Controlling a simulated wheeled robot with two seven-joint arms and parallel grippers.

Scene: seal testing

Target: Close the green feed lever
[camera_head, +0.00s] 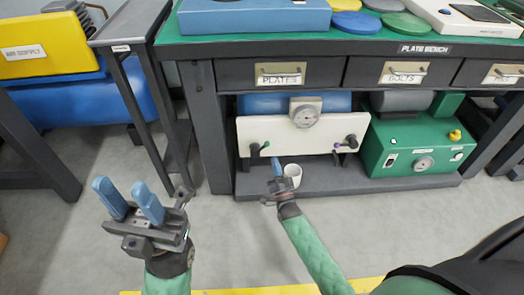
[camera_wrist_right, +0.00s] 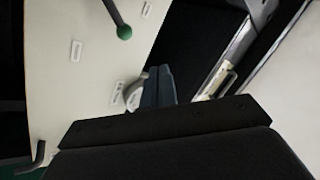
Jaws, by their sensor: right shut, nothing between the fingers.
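A white panel (camera_head: 290,135) under the bench carries the green feed lever (camera_head: 265,145), a dark lever with a green ball knob, on its left side. The green knob (camera_wrist_right: 124,32) also shows in the right wrist view, at the end of a dark rod. My right gripper (camera_head: 276,163) is just below and right of the green knob in the head view. Its blue fingers (camera_wrist_right: 158,85) are together and empty, apart from the knob. My left gripper (camera_head: 128,200) is open and empty over the floor, well left of the panel.
A second lever with a purple knob (camera_head: 337,146) sits on the panel's right side. A gauge (camera_head: 305,114) is at the top middle. A white cup (camera_head: 292,172) stands on the low shelf (camera_head: 330,183) close beside my right gripper. A green machine (camera_head: 418,148) stands right.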

